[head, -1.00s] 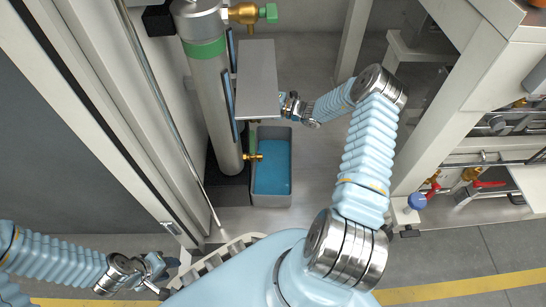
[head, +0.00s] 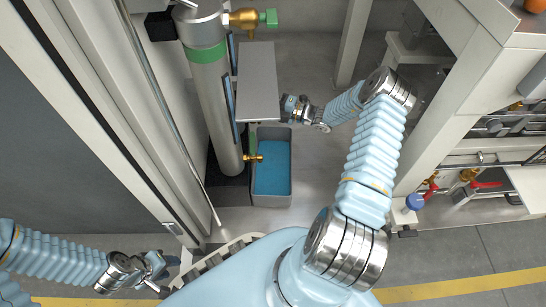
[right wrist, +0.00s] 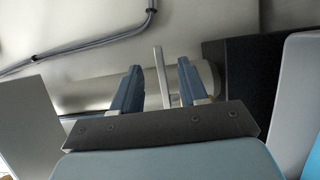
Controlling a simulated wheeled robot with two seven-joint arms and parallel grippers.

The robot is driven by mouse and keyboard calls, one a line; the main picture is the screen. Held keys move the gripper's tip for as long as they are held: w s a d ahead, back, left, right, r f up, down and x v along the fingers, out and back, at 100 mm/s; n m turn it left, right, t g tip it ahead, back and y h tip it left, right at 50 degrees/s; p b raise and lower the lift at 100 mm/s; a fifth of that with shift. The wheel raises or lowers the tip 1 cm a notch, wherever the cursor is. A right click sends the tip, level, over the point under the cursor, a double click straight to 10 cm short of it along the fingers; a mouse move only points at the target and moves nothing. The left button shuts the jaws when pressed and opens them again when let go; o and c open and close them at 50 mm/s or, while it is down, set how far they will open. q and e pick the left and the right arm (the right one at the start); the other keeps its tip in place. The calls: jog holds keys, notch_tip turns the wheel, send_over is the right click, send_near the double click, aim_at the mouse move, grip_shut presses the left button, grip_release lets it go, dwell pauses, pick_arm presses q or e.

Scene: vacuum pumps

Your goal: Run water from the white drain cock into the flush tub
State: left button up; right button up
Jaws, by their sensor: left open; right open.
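The flush tub (head: 272,201), grey with blue water in it, stands on the floor beside the grey cylinder; its wall also shows in the right wrist view (right wrist: 296,95). A brass outlet (head: 254,158) reaches over its left side. My right gripper (right wrist: 157,90) is open, with a thin pale lever (right wrist: 162,78) between its fingers and no visible grip on it. The lever may be the white drain cock's handle; the head view does not show it clearly. A grey plate hides the right fingertips there. My left gripper (head: 163,276) is open and empty at the lower left.
The grey plate (head: 258,80) stands out over the tub beside the cylinder (head: 214,100). A brass valve with a green handle (head: 269,18) is above. A frame with red-handled valves (head: 485,184) is at right. Floor right of the tub is clear.

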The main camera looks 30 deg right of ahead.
jog(key=shift+p+v, duration=0.4)
jog(key=shift+v, duration=1.35)
